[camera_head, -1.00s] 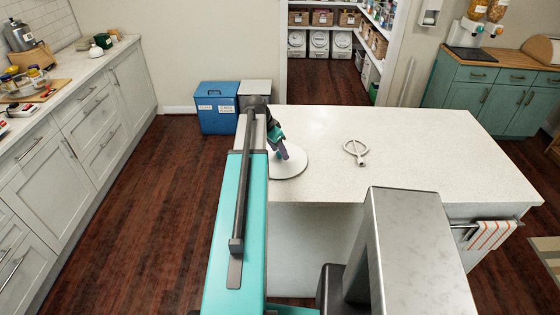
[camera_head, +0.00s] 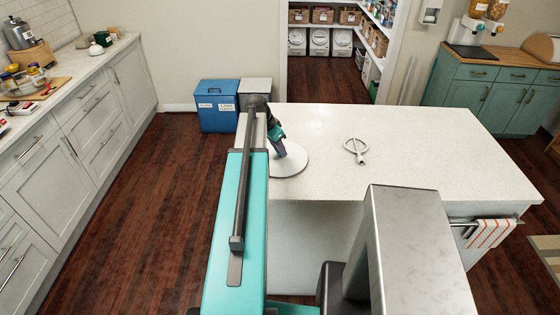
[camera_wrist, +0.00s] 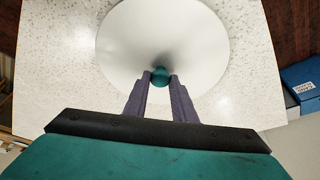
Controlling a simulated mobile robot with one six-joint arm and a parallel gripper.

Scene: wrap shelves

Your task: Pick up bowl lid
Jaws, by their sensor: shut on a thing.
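The bowl lid (camera_head: 291,163) is a white, round, shallow disc at the left edge of the white island counter. My gripper (camera_wrist: 160,79) is shut on the knob, with one purple finger on each side. In the head view my gripper (camera_head: 281,153) stands over the lid, and my arm hides part of the lid's left side. I cannot tell whether the lid touches the counter.
The counter (camera_head: 430,160) is mostly clear. A pale ring-shaped utensil (camera_head: 356,148) lies to the right of the lid. A blue bin (camera_head: 217,106) and a grey bin (camera_head: 254,94) stand on the floor beyond the counter's left end.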

